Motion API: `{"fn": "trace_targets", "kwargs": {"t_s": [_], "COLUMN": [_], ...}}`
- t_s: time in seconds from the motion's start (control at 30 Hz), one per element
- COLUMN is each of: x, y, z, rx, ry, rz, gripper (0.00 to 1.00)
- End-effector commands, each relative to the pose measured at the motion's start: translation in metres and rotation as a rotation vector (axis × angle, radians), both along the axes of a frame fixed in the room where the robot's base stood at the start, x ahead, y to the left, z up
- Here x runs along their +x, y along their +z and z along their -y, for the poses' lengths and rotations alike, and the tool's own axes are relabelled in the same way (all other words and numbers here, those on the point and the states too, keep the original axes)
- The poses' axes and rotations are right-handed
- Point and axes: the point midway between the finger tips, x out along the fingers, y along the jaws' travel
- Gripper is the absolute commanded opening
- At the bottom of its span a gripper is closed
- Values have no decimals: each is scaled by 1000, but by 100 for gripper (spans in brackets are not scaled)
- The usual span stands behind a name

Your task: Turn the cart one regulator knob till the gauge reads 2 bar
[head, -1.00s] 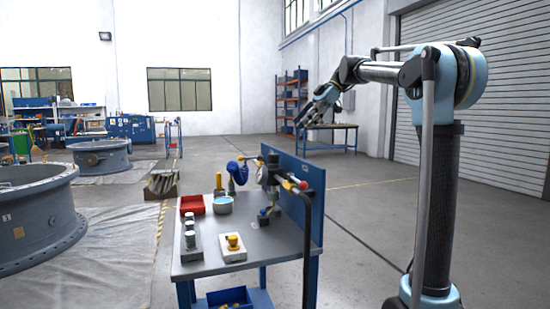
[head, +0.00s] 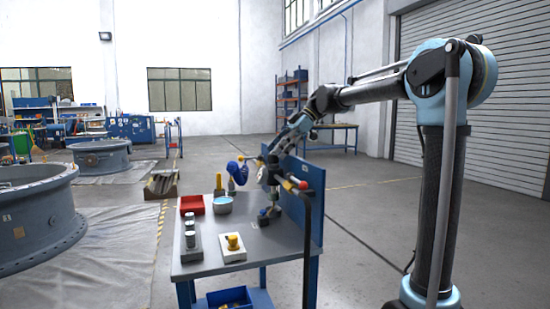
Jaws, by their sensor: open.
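The cart (head: 215,252) stands in the middle foreground with a blue back panel (head: 306,178) on its right side. My gripper (head: 268,168) is at the top left edge of this panel, pointing down and left. It is open, its fingers small and dark here. My gripper hides much of the round gauge and fittings on the panel, so I cannot read the gauge or make out the regulator knob. Whether my fingers touch anything there I cannot tell. A red and yellow fitting (head: 296,184) sticks out of the panel just right of my gripper.
A blue hand wheel (head: 237,172) stands behind. Large grey flanged rings lie left. The floor right of the cart is clear.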

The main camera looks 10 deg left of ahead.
Motion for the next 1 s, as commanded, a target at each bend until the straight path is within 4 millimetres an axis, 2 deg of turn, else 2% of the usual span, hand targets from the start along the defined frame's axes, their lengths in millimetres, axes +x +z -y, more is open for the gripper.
{"fn": "trace_targets", "kwargs": {"t_s": [0.23,0.6,0.8,1.0], "x": [-9,-11,-10,-9], "y": [-17,-20,-20,-20], "z": [-15,-17,-17,-15], "rx": [0,0,0,0], "ry": [1,0,0,-5], "rz": [-1,0,0,1], "gripper": [54,54,10,9]}}
